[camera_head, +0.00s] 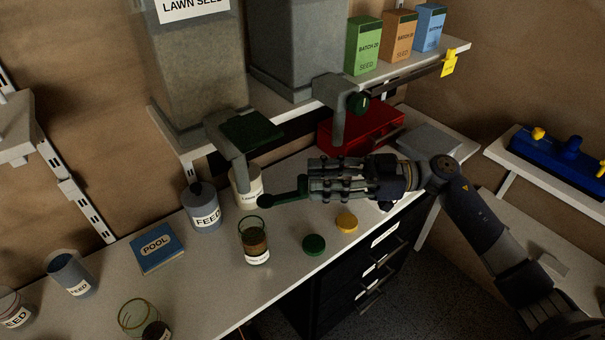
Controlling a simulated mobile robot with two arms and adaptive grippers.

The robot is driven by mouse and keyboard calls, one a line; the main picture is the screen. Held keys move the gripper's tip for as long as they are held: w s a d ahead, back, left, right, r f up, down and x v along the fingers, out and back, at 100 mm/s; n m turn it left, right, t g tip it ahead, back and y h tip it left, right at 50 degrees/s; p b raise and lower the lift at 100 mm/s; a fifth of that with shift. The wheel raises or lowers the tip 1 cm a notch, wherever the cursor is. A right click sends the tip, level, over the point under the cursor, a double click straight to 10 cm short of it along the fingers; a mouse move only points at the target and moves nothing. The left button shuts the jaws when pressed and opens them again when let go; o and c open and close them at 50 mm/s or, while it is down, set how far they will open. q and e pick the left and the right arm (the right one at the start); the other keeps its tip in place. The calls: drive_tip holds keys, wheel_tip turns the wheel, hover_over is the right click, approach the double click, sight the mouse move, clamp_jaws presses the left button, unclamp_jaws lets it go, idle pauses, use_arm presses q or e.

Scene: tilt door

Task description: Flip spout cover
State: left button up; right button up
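The spout cover is a dark green flat flap (252,131) on the grey spout under the lawn seed bin (198,75). It lies tilted over the spout's top. My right gripper (308,182) is lower and to the right of it, above the table, with its fingers pointing left. A dark green piece with a round end (266,202) shows at its fingertips. I cannot tell whether the fingers hold this piece. The gripper looks apart from the cover. My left gripper is not in view.
A white cup (246,188) stands below the spout, beside a FEED container (203,210) and a glass (255,243). A second bin (297,45) has a spout with a green knob (358,104). A red box (362,127) stands behind my gripper.

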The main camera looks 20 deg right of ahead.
sight(303, 178)
drive_tip(key=x, duration=0.4)
drive_tip(key=shift+p, duration=0.3)
clamp_jaws()
